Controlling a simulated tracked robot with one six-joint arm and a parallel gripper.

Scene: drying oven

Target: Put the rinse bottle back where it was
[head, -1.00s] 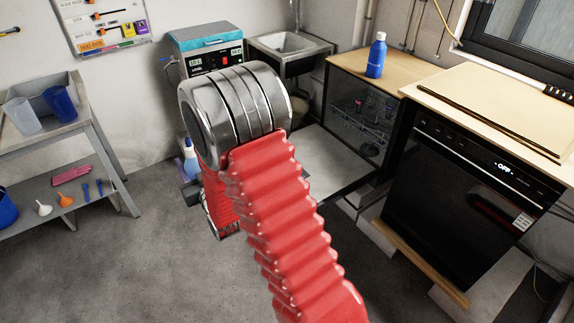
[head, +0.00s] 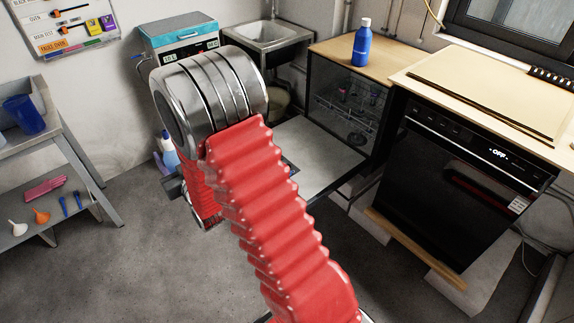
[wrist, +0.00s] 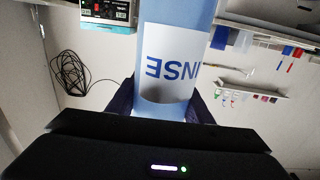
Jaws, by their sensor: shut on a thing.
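The rinse bottle (wrist: 168,60) is light blue with a white label. In the wrist view its letters "INSE" appear upside down. My gripper (wrist: 164,108) is shut on it, with a dark finger on each side of the bottle. In the head view part of the bottle (head: 168,150) shows left of my red-sleeved arm, with a blue top. The gripper there is mostly hidden behind my arm. The bottle seems held clear of the floor. The bottle's ends are cut off in the wrist view.
A dark blue bottle (head: 361,48) stands on the wooden counter (head: 390,66). Below it, a dishwasher's open door (head: 320,160) juts out. A black oven (head: 450,190) reads "OFF". A grey shelf unit (head: 75,140) stands left, a sink (head: 268,38) behind. Floor front-left is clear.

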